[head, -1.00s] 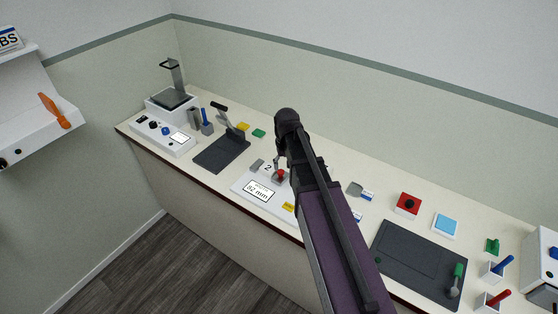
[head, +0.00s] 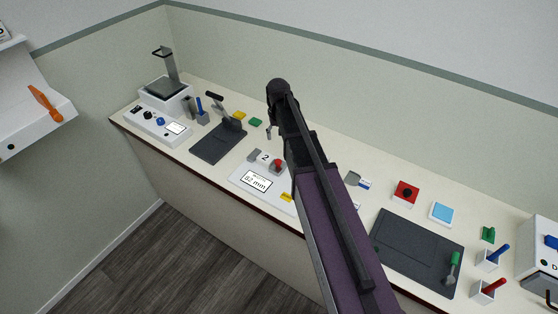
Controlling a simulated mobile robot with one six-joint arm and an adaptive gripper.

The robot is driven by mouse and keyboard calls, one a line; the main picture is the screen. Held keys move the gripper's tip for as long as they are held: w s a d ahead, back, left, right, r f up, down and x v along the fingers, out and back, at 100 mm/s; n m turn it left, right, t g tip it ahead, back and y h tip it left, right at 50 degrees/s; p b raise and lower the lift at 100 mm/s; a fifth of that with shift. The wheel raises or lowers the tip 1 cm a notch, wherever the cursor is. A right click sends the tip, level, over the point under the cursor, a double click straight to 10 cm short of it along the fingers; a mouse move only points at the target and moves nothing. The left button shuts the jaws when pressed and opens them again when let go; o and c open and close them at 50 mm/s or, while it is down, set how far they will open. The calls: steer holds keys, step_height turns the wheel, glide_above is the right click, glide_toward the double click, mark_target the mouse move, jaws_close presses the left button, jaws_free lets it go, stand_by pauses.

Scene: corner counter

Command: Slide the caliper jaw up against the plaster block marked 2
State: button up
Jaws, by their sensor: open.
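The caliper is a white base (head: 244,178) with a screen reading 82 mm, in the middle of the counter in the head view. The pale plaster block marked 2 (head: 265,157) stands on it, between a grey fixed jaw (head: 254,155) on the left and the grey sliding jaw (head: 275,170) with a red knob (head: 279,163) on the right. I cannot tell whether the sliding jaw touches the block. My gripper (head: 268,132) is mostly hidden behind my arm; a small dark tip shows above and behind the knob, apart from it. It is open and holds nothing visible.
A dark press (head: 219,143) stands left of the caliper. Yellow (head: 239,115) and green (head: 256,122) blocks lie behind it. To the right are a red button box (head: 405,192), a blue-topped box (head: 441,212) and a dark mat (head: 400,245). My arm covers the counter right of the caliper.

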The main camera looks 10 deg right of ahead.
mark_target(278, 161)
steer(key=shift+f+b, duration=6.45)
steer(key=shift+f, duration=0.2)
steer(key=shift+c, duration=0.2)
